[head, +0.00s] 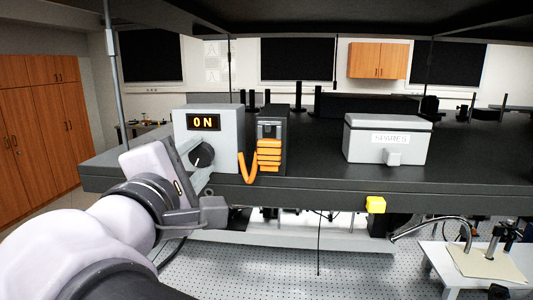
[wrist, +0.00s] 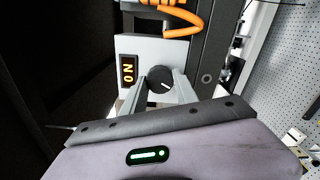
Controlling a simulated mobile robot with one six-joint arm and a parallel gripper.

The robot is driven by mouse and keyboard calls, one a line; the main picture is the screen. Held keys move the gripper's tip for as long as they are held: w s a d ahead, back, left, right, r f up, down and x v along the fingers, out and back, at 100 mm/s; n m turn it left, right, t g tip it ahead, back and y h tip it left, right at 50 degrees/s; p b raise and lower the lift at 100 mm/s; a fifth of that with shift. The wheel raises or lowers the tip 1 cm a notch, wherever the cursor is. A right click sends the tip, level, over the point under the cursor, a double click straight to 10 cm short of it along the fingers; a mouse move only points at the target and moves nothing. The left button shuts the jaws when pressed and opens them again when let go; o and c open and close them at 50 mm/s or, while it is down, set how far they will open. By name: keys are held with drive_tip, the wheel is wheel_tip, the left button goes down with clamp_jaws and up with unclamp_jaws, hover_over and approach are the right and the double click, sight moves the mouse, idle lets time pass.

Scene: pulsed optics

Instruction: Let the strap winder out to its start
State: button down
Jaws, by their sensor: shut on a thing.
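A light grey box (head: 226,130) stands on the dark bench near its left front. Its display (head: 203,123) reads ON in amber. Below the display is a round black knob (head: 203,154) with a white pointer line. My gripper (head: 194,160) is at the front of this box. In the wrist view my gripper (wrist: 160,86) has its two fingers on either side of the knob (wrist: 158,76), shut on it. The pointer slants toward the lower left in the head view. No part is labelled as a strap winder.
A grey lidded case (head: 385,145) sits farther right. A yellow block (head: 375,205) is on the bench front edge (head: 320,193). Bench between unit and case is clear.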

drive_tip(key=n+p, duration=0.1)
drive_tip(key=n, duration=0.4)
drive_tip(key=shift+p, duration=0.35)
idle(0.4)
drive_tip(key=c, duration=0.9)
unclamp_jaws()
drive_tip(key=shift+c, duration=0.2)
drive_tip(key=shift+w+f, duration=0.1)
